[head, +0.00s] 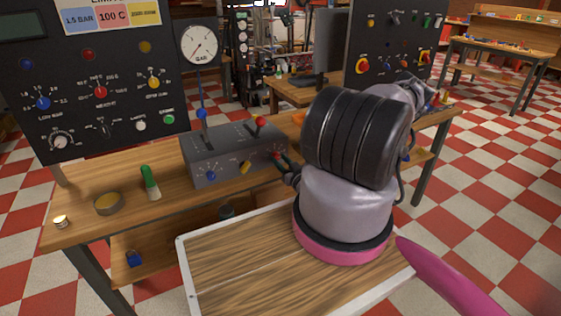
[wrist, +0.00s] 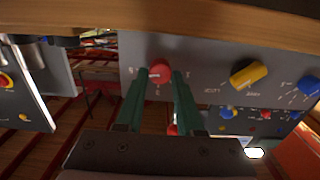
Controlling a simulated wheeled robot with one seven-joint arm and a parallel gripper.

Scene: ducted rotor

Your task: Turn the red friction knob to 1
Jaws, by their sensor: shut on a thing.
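The red friction knob (wrist: 160,72) sits on the front panel of a grey box, between my gripper's green fingers. My gripper (wrist: 159,80) is shut on it. Small white marks surround the knob, but they are too small to read, so its setting cannot be told. In the head view the knob (head: 277,156) is at the right end of the grey control box (head: 205,150). My gripper (head: 284,161) reaches it from the right, mostly hidden behind my arm.
A yellow knob (head: 245,167) and a blue knob (head: 211,176) are on the same panel. A red-tipped lever (head: 260,122) and a blue lever (head: 202,116) stand on top. A green-handled tool (head: 149,181) and a round tin (head: 108,204) are on the bench to the left.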

